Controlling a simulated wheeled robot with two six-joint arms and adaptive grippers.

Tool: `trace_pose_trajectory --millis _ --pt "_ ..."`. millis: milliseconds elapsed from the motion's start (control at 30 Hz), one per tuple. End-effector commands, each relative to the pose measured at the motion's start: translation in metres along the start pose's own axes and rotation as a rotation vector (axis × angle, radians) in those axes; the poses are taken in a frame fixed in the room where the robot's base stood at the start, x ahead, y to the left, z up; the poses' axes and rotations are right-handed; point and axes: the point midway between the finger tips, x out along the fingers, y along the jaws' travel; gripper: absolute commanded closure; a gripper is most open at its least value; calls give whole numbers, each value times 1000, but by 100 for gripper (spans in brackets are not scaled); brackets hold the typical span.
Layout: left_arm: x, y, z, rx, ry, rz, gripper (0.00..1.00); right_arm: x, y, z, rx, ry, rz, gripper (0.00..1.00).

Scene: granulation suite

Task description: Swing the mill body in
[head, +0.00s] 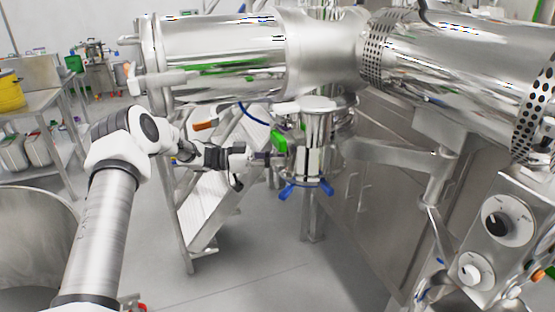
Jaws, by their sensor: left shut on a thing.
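The mill body (314,146) is a shiny steel cylinder with a flared top and blue wing handles (290,191) at its lower edge. It stands upright under the large horizontal steel vessel (222,55), near the middle of the head view. A steel swing arm (395,152) runs from it to a post at the right. My left gripper (268,157) reaches in from the left and is shut at the mill body's left side, beside a green part (280,139). The exact piece between its fingers is too small to tell. My right gripper is not in view.
A metal step ladder (205,205) stands behind my left arm. A steel drum (38,232) is at the lower left. A bench with a yellow container (10,90) stands farther back. Grey floor is open in the lower middle.

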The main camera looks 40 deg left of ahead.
Motion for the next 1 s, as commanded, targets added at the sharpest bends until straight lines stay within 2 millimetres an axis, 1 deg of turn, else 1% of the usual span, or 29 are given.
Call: trace_pose_trajectory --millis 33,167,200,233,267,800,867,967,1000 --pt "-1 -4 -6 8 7 -14 100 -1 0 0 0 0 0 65" --pt "-1 -5 -8 10 8 -15 100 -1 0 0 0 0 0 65" --pt "-1 -5 -8 11 8 -15 80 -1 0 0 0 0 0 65" --pt "-1 -5 -8 11 8 -14 69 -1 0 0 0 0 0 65" --pt "-1 -5 -8 11 8 -14 61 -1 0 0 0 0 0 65" --pt "-2 -3 -4 6 5 -8 61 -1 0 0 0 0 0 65" --pt "-7 -3 -4 6 6 -9 61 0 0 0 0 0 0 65" --pt "-24 -3 -5 7 7 -11 61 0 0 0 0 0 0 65" --pt "-33 -3 -5 8 7 -11 61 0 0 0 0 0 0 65"
